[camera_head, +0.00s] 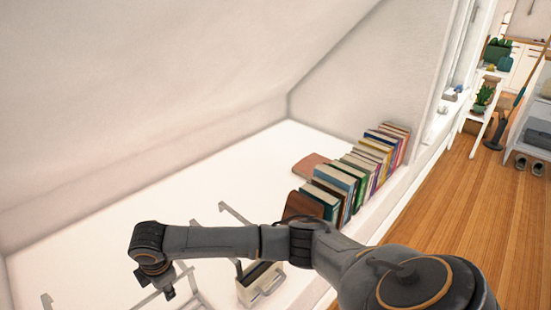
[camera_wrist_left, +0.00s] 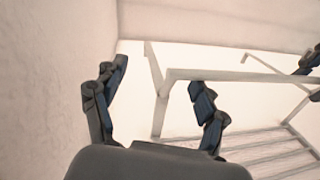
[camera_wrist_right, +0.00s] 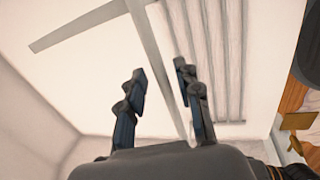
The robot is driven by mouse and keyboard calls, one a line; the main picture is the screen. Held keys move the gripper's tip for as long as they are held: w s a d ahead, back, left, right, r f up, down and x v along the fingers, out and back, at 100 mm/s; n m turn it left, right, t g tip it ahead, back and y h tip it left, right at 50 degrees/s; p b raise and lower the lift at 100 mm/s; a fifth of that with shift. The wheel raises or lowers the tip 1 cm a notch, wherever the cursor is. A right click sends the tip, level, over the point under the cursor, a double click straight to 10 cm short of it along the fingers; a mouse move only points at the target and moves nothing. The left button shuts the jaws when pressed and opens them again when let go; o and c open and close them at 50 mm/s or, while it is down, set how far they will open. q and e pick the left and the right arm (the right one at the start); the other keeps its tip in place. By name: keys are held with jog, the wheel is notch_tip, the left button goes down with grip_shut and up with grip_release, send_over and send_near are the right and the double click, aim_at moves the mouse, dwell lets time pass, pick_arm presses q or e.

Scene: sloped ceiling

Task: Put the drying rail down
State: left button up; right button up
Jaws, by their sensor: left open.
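The drying rail is a pale grey frame with several parallel slats. In the head view its bar (camera_head: 236,213) shows partly, behind my right arm. My right gripper (camera_head: 168,288) points down at it. In the left wrist view, a corner of the rail (camera_wrist_left: 215,75) stands just beyond my open left gripper (camera_wrist_left: 158,90), whose fingers are wide apart. In the right wrist view, a bar of the rail (camera_wrist_right: 147,35) passes between or behind the fingers of my right gripper (camera_wrist_right: 160,72); whether they touch it is unclear. I cannot tell if the rail's feet touch the white surface.
A row of books (camera_head: 355,170) stands along the white surface (camera_head: 235,165) at the right. A small box (camera_head: 262,284) lies close to my right arm. A sloped white wall (camera_head: 130,100) rises behind. Wooden floor (camera_head: 450,205) lies beyond the edge at right.

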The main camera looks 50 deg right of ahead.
pick_arm(q)
jog(key=s+a, duration=0.2)
jog(key=s, duration=0.9)
jog(key=shift+s+a, duration=0.15)
jog(key=shift+s, duration=0.25)
pick_arm(e)
jog(key=o, duration=0.8)
